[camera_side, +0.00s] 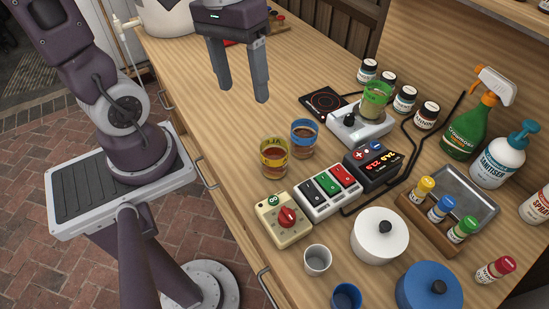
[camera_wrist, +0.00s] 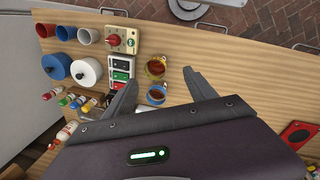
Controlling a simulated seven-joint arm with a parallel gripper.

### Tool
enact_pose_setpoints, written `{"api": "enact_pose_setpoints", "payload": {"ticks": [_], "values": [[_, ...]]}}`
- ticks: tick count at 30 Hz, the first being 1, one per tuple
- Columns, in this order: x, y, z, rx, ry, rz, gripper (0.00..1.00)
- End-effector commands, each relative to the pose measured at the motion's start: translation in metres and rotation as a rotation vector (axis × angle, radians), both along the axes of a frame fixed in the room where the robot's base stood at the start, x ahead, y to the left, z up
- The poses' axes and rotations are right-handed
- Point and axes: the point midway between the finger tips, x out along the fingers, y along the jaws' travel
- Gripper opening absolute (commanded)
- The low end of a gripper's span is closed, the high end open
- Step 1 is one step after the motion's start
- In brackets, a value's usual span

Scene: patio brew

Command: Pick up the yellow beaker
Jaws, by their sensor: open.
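The yellow beaker (camera_side: 273,160) stands upright on the wooden bench with brown liquid in it. A blue-banded beaker (camera_side: 303,138) stands close behind it to the right, also holding brown liquid. A green beaker (camera_side: 375,100) sits on a white stirrer plate further back. My gripper (camera_side: 241,92) is open and empty, above the bench, to the upper left of the yellow beaker in the side view. In the wrist view my gripper (camera_wrist: 163,85) has its fingers spread, with the yellow beaker (camera_wrist: 155,67) beyond the fingertips and the blue-banded beaker (camera_wrist: 157,95) between or just below them.
A switch box (camera_side: 328,191), a beige timer box with a red knob (camera_side: 285,218) and a dark display unit (camera_side: 373,164) stand near the beakers. A white pot (camera_side: 380,235) and a blue pot (camera_side: 430,288) are in front. Bare bench (camera_side: 200,100) lies left of the beakers.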

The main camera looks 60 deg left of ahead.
Motion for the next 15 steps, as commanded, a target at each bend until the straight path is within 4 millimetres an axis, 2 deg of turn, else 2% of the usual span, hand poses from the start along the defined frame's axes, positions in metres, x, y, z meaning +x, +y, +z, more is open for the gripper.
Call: {"api": "enact_pose_setpoints", "payload": {"ticks": [3,9,12,15], "values": [[0.022,0.011,-0.044,-0.190,0.262,0.227,0.65],[0.045,0.026,-0.120,-0.578,0.628,0.626,0.65],[0.050,0.028,-0.146,-0.729,0.740,0.766,0.65],[0.052,0.029,-0.161,-0.819,0.802,0.845,0.65]]}}
